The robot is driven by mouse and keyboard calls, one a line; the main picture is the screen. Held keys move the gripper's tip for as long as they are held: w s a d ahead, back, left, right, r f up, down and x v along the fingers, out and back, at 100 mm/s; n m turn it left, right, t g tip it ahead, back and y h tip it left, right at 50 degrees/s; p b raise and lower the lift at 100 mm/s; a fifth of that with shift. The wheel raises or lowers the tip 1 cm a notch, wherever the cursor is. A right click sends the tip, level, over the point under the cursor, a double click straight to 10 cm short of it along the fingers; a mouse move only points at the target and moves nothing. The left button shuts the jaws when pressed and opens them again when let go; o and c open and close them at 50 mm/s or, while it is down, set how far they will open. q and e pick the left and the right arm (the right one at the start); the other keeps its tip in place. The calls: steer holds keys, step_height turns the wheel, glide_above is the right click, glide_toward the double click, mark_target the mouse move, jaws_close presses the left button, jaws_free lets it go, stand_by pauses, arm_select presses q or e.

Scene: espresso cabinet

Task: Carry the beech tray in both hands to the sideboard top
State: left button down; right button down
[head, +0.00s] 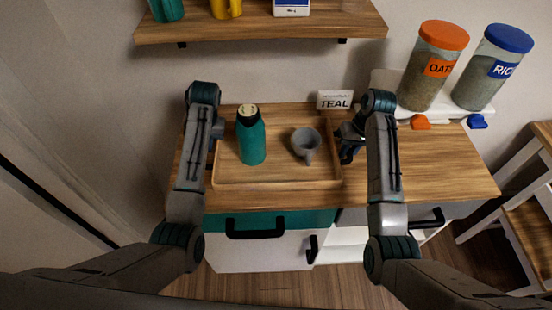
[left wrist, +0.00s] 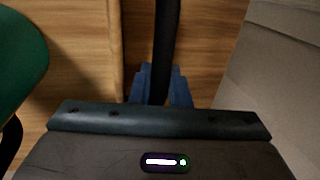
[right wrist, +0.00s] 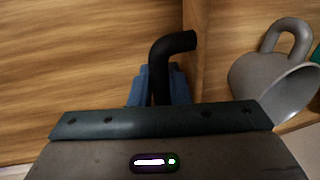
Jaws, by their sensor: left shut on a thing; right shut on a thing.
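The beech tray (head: 280,184) is over the wooden sideboard top (head: 430,165), left of its middle and looking level. I cannot tell whether its underside touches the top. A teal bottle (head: 251,137) stands upright in the tray, and a grey cup (head: 306,143) is to its right. My left gripper (head: 214,133) is shut on the tray's black left handle (left wrist: 166,45). My right gripper (head: 347,146) is shut on the black right handle (right wrist: 160,62). The blue fingers show on either side of each handle in the wrist views.
A small TEAL sign (head: 335,99) stands behind the tray. Jars with orange (head: 444,35) and blue lids (head: 509,38) stand at the back right. A wall shelf (head: 260,24) hangs above. The sideboard's right front is clear. A wooden stool (head: 530,200) is at the right.

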arm_select(q)
steer(key=c, duration=1.4)
jaws_free()
arm_select(e)
steer(key=c, duration=1.4)
jaws_free()
steer(key=shift+f, duration=0.1)
arm_select(q)
steer(key=shift+o, duration=0.2)
arm_select(e)
steer(key=shift+o, duration=0.2)
